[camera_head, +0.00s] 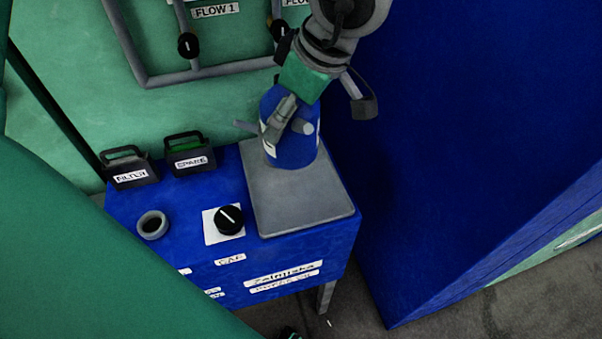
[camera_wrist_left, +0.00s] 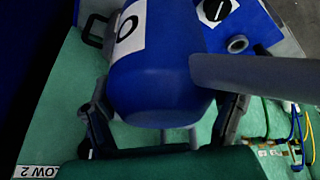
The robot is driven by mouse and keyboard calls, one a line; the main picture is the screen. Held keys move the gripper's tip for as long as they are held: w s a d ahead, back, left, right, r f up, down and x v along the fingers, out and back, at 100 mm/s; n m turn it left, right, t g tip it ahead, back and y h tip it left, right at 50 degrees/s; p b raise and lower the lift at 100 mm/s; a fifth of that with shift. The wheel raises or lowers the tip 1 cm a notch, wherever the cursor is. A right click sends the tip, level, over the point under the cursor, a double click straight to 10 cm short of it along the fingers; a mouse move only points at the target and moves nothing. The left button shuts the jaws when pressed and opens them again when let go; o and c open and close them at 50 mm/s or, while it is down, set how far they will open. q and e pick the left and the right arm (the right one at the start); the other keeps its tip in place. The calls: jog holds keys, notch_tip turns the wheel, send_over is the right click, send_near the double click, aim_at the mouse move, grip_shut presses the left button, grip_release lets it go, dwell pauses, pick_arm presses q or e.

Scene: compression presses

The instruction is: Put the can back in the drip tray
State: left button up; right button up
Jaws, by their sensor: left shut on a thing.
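The blue can (camera_head: 292,150) is at the back of the flat grey drip tray (camera_head: 300,205) in the head view. It looks near upright; I cannot tell whether its base touches the tray. My left gripper (camera_head: 313,112) comes down from the top and is shut on the can. In the left wrist view the can (camera_wrist_left: 160,80) fills the middle between the two dark fingers of my left gripper (camera_wrist_left: 165,118), with a white label on it. A grey spout (camera_wrist_left: 255,75) crosses the right of that view. My right gripper is not in view.
The tray sits on a blue cabinet (camera_head: 190,240). To its left are a black knob (camera_head: 229,219), a grey ring (camera_head: 152,225) and two dark handled boxes (camera_head: 130,168) (camera_head: 190,155). Pipes with valves (camera_head: 188,45) are behind. A tall blue panel (camera_head: 440,130) stands right.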

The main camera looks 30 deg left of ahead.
pick_arm(q)
jog(key=f, duration=0.5)
jog(key=f+b, duration=0.1)
jog(key=f, duration=0.4)
jog(key=f+b, duration=0.1)
jog(key=f, duration=0.4)
jog(key=shift+w+f, duration=0.2)
jog(key=shift+w, duration=0.1)
jog(key=shift+d, duration=0.1)
jog(key=o, duration=1.7)
